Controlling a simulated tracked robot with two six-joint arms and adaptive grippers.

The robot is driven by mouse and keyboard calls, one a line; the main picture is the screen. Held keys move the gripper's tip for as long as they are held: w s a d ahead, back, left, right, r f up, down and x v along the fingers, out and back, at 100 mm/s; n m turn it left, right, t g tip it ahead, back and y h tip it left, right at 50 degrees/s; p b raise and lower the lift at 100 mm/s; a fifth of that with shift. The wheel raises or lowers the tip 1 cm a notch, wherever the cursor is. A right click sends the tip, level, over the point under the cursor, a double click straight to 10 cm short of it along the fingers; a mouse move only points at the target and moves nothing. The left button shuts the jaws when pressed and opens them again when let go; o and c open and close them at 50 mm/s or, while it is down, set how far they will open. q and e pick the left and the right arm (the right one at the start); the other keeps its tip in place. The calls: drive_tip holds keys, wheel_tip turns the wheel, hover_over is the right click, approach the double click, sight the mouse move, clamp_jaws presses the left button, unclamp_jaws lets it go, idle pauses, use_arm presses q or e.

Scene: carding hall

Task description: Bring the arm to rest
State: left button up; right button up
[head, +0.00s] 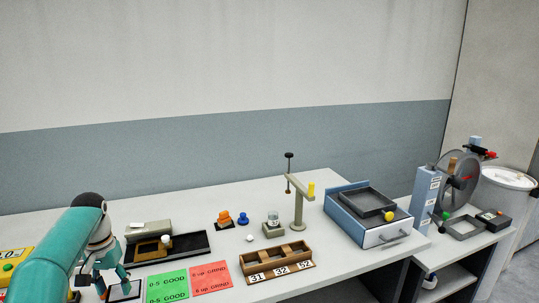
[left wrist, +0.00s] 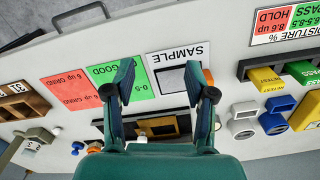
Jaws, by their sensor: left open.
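My left teal arm (head: 45,255) reaches in from the left in the head view. Its gripper (head: 112,284) is low over the left part of the bench, above a white card. In the left wrist view the gripper (left wrist: 160,72) is open, its dark fingers spread wide with nothing between them. Beyond the fingers lies the white SAMPLE card (left wrist: 182,52) with a dark square on it. Whether the fingertips touch the bench cannot be told. My right arm is in neither view.
Next to the gripper lie a green card (head: 167,286) and a red card (head: 211,278). A black-based device (head: 195,244) stands behind. A wooden numbered rack (head: 262,270), a post stand (head: 299,210) and a blue box (head: 350,225) stand to the right. Bare bench shows at the back.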

use_arm(q)
drive_tip(key=s+d+f+m+g+h, duration=0.1)
drive_tip(key=s+d+f, duration=0.3)
drive_tip(key=d+f, duration=0.3)
drive_tip(key=s+d+f+m+g+h, duration=0.1)
drive_tip(key=s+d+f+g, duration=0.1)
drive_tip(key=s+d+f, duration=0.5)
drive_tip(key=s+d+f+m+g, duration=0.15)
drive_tip(key=d+f, duration=0.25)
drive_tip(key=f, duration=0.6)
drive_tip(key=s+d+f+n+t+h, duration=0.1)
drive_tip(key=s+d+f+n+t, duration=0.1)
drive_tip(key=s+d, duration=0.3)
drive_tip(key=s+d+f+n+t+h, duration=0.1)
drive_tip(key=s+d+f, duration=0.4)
drive_tip(key=s, duration=0.6)
drive_tip(key=shift+d+n+t, duration=0.3)
drive_tip(key=shift+n+t, duration=0.25)
drive_tip(key=shift+t, duration=0.5)
drive_tip(key=shift+s, duration=0.15)
